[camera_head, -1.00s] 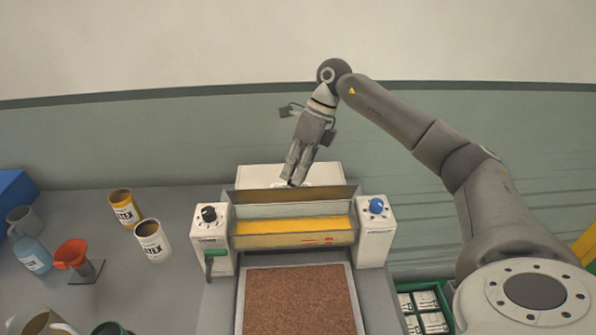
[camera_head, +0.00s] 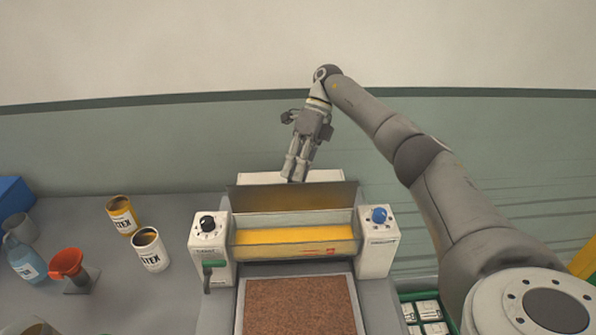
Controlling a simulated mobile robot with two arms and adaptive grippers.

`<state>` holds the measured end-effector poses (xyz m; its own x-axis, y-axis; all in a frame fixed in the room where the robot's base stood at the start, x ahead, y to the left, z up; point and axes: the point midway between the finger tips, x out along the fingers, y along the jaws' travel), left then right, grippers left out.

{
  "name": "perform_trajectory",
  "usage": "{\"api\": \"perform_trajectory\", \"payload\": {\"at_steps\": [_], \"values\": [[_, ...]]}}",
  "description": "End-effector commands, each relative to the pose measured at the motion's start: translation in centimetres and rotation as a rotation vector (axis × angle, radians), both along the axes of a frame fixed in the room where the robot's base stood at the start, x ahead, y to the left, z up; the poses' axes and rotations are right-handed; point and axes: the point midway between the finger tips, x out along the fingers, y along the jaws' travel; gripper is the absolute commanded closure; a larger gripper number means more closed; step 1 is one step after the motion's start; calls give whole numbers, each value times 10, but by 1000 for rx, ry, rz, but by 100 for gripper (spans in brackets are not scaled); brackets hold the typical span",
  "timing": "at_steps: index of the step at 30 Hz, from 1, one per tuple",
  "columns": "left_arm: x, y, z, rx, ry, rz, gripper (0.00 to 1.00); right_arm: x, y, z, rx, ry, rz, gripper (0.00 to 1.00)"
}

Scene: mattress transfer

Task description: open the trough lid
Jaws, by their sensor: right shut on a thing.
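The trough (camera_head: 295,240) is a clear-fronted box with yellow material inside, set between two white control housings. Its lid (camera_head: 292,198), a brownish panel, stands raised along the trough's back edge, and the trough's top is uncovered. My right gripper (camera_head: 296,179) reaches down from behind, with its fingertips at the lid's upper edge. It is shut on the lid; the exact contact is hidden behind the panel. My left gripper is not in view.
The housings carry a black knob (camera_head: 208,223) and a blue knob (camera_head: 379,214). A brown mat (camera_head: 299,305) lies in front. At left stand a yellow can (camera_head: 122,215), a white can (camera_head: 150,250), an orange funnel (camera_head: 68,264) and a blue bottle (camera_head: 27,262). A green crate (camera_head: 424,298) is at right.

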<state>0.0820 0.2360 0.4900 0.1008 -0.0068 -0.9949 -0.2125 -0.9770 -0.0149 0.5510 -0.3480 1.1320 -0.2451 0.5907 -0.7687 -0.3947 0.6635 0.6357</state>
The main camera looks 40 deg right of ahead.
Motion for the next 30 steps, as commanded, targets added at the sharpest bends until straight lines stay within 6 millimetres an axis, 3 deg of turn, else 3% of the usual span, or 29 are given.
{"api": "perform_trajectory", "payload": {"at_steps": [1,16,17,23,30], "values": [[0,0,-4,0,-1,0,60,-2,0,-24,-25,32,-6,100],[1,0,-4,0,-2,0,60,-2,0,-25,-21,41,-6,100],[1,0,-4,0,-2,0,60,-2,0,-25,-21,41,-6,83],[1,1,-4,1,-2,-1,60,-2,0,-24,-21,40,-7,57],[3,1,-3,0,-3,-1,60,-2,0,-23,-22,40,-5,56]]}}
